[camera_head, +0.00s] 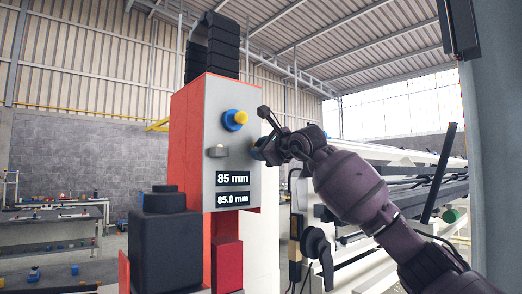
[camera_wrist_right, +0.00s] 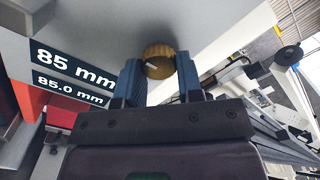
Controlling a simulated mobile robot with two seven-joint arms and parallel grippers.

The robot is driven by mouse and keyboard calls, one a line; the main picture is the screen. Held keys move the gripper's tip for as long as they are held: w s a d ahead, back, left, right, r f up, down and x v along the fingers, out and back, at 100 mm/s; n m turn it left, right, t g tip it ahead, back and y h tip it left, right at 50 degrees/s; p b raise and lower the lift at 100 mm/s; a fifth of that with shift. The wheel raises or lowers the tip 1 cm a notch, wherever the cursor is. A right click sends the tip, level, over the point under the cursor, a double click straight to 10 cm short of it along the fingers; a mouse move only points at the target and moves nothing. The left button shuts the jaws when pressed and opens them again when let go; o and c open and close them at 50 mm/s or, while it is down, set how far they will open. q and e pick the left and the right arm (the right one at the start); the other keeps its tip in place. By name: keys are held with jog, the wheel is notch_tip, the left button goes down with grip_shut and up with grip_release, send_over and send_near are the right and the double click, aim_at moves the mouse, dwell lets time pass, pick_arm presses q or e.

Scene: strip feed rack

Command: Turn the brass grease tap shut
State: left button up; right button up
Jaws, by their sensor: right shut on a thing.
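In the head view my right gripper (camera_head: 258,150) reaches the right edge of the panel (camera_head: 213,110) from the right and largely hides the tap. My left gripper is not in view.
A yellow knob with a blue collar (camera_head: 235,120) sits above on the panel, and a pale grey knob (camera_head: 217,151) is to the left. Two displays read "85 mm" (camera_head: 233,178) and "85.0 mm" (camera_head: 233,198). A black handle (camera_head: 317,243) and rack rails (camera_head: 420,190) are at right.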

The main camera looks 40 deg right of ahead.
jog(key=shift+m, duration=0.4)
jog(key=o, duration=0.9)
jog(key=shift+o, duration=0.2)
jog(key=s+b, duration=0.1)
jog(key=s, duration=0.9)
jog(key=shift+s+d, duration=0.4)
